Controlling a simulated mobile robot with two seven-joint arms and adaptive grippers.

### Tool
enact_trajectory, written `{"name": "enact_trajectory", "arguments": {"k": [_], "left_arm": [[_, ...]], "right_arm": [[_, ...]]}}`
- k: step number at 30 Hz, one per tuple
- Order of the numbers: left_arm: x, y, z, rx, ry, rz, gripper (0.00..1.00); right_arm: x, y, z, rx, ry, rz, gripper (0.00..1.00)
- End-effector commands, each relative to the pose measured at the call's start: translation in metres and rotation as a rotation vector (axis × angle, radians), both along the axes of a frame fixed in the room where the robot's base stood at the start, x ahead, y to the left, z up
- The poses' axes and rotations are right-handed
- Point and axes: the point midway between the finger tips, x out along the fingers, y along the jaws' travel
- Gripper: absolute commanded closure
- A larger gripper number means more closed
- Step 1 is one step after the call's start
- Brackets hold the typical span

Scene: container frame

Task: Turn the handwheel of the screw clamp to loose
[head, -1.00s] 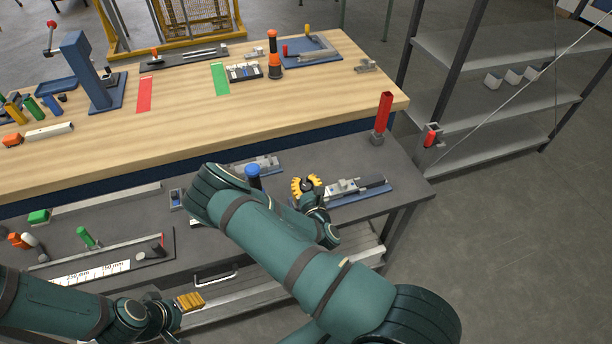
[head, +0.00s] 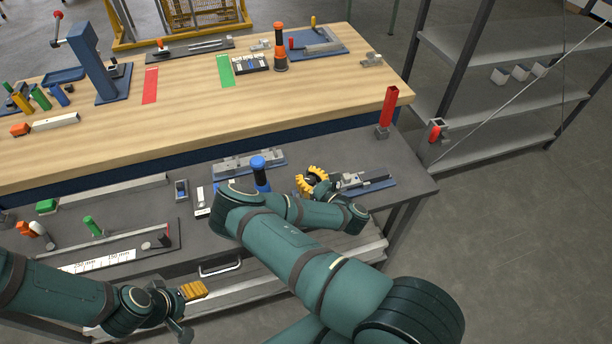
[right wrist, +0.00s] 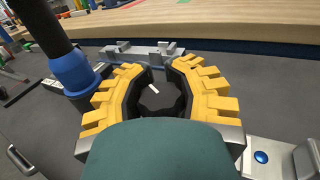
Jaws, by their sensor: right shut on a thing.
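The screw clamp (head: 352,181) lies on a blue base plate at the right of the grey lower bench, with grey blocks on it. Its dark handwheel (right wrist: 160,97) shows in the right wrist view with a short white mark on its face. My right gripper (head: 312,179) is shut on the handwheel, its yellow ribbed fingers on both sides of it. The fingers hide the wheel's rim, and my wrist covers part of the clamp. My left gripper (head: 193,290) hangs low in front of the bench, away from the clamp; its finger gap is unclear.
A red upright block (head: 389,106) stands at the bench's back right corner. The wooden table (head: 190,125) rises behind.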

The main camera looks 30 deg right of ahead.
Motion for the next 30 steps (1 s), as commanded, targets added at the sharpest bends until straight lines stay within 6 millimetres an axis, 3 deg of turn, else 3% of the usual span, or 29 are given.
{"name": "enact_trajectory", "arguments": {"k": [8, 9, 12, 13, 23, 30], "left_arm": [[0.000, 0.000, 0.000, 0.000, 0.000, 0.000, 0.41], [0.000, 0.000, 0.000, 0.000, 0.000, 0.000, 0.41], [0.000, 0.000, 0.000, 0.000, 0.000, 0.000, 0.41], [0.000, 0.000, 0.000, 0.000, 0.000, 0.000, 0.41], [0.000, 0.000, 0.000, 0.000, 0.000, 0.000, 0.41], [0.000, 0.000, 0.000, 0.000, 0.000, 0.000, 0.41]], "right_arm": [[-0.004, 0.000, -0.005, 0.003, 0.015, -0.004, 1.00], [-0.004, -0.001, -0.005, 0.003, 0.015, -0.004, 0.70], [-0.003, -0.001, -0.004, 0.003, 0.012, -0.004, 0.35], [-0.003, -0.001, -0.004, 0.002, 0.011, -0.003, 0.31], [-0.001, 0.000, 0.001, 0.000, 0.003, -0.002, 0.31], [-0.001, 0.000, 0.032, -0.002, 0.003, -0.001, 0.31]]}}
